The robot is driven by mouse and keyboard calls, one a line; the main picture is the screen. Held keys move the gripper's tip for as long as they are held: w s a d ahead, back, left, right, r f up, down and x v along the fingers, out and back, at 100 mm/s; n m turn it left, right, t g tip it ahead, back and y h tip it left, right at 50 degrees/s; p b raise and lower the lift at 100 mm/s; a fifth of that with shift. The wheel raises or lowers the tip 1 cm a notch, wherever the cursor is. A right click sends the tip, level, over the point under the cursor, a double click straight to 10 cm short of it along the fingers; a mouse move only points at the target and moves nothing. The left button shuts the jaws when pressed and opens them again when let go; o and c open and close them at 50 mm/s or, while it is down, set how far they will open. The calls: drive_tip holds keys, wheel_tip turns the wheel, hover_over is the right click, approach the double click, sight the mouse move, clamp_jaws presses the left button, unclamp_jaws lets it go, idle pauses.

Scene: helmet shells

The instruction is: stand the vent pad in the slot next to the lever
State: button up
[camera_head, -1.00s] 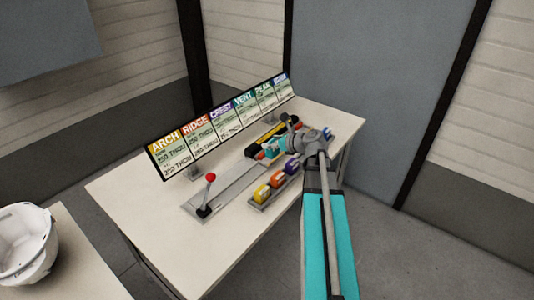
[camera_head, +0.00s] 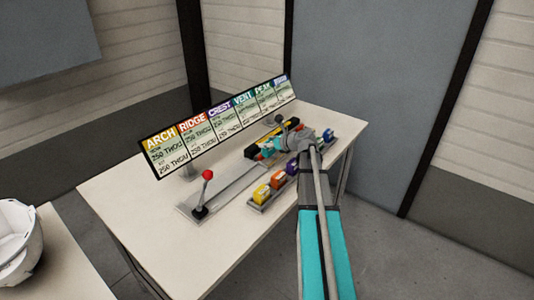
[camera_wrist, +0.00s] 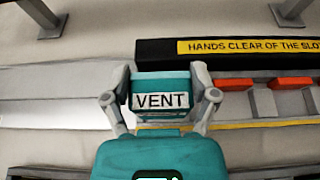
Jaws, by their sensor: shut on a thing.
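My gripper (camera_wrist: 161,78) is shut on the teal vent pad (camera_wrist: 160,101), whose white label reads VENT. The pad is between both fingers, over the grey rail in the wrist view. In the head view, my gripper (camera_head: 290,142) is by the black and yellow bar, and the pad is mostly hidden. The lever (camera_head: 203,190) has a red knob and stands at the near left end of the grey rail (camera_head: 233,184). A black bar (camera_wrist: 155,50) labelled HANDS CLEAR OF THE SLOT runs behind the pad. Whether the pad touches the rail cannot be told.
A tray (camera_head: 256,207) holds yellow (camera_head: 262,194), orange (camera_head: 277,180) and purple pads, with a blue pad (camera_head: 328,134) at its far end. A sign board (camera_head: 188,142) stands behind the rail. Orange blocks (camera_wrist: 291,83) sit right of the pad. The table's front left is clear.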

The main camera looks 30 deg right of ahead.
sight(267, 149)
idle(0.3)
drive_tip(key=shift+w+d+f+b, duration=0.2)
drive_tip(key=shift+w+f+b, duration=0.3)
drive_tip(key=shift+f+b, duration=0.25)
drive_tip(key=shift+s+f+b, duration=0.1)
drive_tip(key=shift+f+b, duration=1.15)
drive_tip(key=shift+f, duration=0.05)
drive_tip(key=shift+f, duration=0.15)
drive_tip(key=o, duration=1)
